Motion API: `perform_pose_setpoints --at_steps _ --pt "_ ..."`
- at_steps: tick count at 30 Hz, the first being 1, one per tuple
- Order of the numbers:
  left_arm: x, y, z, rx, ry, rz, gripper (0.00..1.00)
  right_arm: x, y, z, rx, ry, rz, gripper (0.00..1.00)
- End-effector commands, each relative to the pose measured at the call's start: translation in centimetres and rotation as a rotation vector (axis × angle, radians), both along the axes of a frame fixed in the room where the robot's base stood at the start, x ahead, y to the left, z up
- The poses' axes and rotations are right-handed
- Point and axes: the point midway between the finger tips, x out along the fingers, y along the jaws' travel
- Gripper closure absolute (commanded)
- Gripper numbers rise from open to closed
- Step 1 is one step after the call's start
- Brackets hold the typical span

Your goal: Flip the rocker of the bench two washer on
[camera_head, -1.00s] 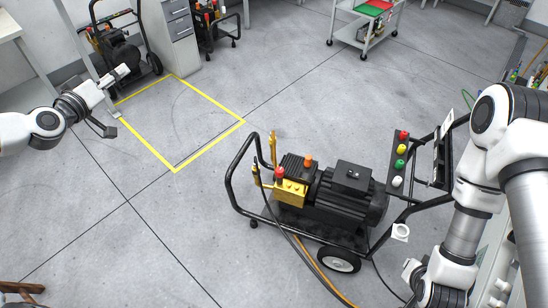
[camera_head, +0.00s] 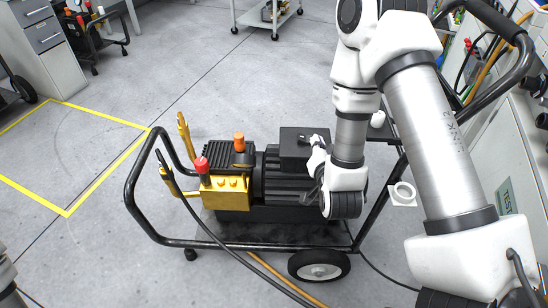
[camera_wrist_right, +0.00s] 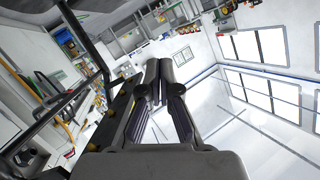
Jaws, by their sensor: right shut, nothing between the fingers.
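A black pressure washer with a yellow pump (camera_head: 228,190) and a black motor (camera_head: 262,180) stands in a wheeled tube frame (camera_head: 150,230). I cannot tell from a label whether it is the bench two washer. My right arm covers most of the washer's control panel; a white knob (camera_head: 377,119) shows. I cannot make out a rocker. Only a sliver of my left arm shows.
A white tag (camera_head: 403,194) hangs by the frame's right side. Hoses run to the floor. A yellow floor outline (camera_head: 108,172) lies at the left, with drawers (camera_head: 45,38) behind. A wheeled cart (camera_head: 262,15) stands at the back. A bench is at the right.

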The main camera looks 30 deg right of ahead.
Motion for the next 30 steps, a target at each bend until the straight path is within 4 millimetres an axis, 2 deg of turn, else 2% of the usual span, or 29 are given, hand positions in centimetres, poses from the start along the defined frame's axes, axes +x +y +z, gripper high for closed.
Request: perform_pose_setpoints --at_steps 1,4,15,19,23,30 --pt "-1.2 -0.3 -3.0 0.005 0.028 -0.022 0.44 0.2 -0.1 -1.8 0.002 -0.013 -0.002 1.0" --pt "-2.6 -0.4 -4.5 0.007 0.062 -0.035 0.44 0.4 -0.1 -2.1 0.002 -0.027 -0.003 1.0" --pt "-3.0 -0.4 -4.5 0.006 0.072 -0.032 0.44 0.5 -0.1 -1.7 0.002 -0.03 -0.002 1.0" --pt "-3.0 -0.4 -4.8 0.006 0.072 -0.032 0.44 1.2 -0.4 -1.9 0.003 -0.032 -0.004 1.0" --pt "-3.0 -0.4 -5.3 0.005 0.072 -0.033 0.44 3.0 -1.2 -2.4 0.003 -0.034 -0.005 1.0" --pt "-3.0 -0.4 -6.8 0.005 0.071 -0.032 0.44 7.7 -3.2 -3.7 0.002 -0.034 -0.004 1.0"
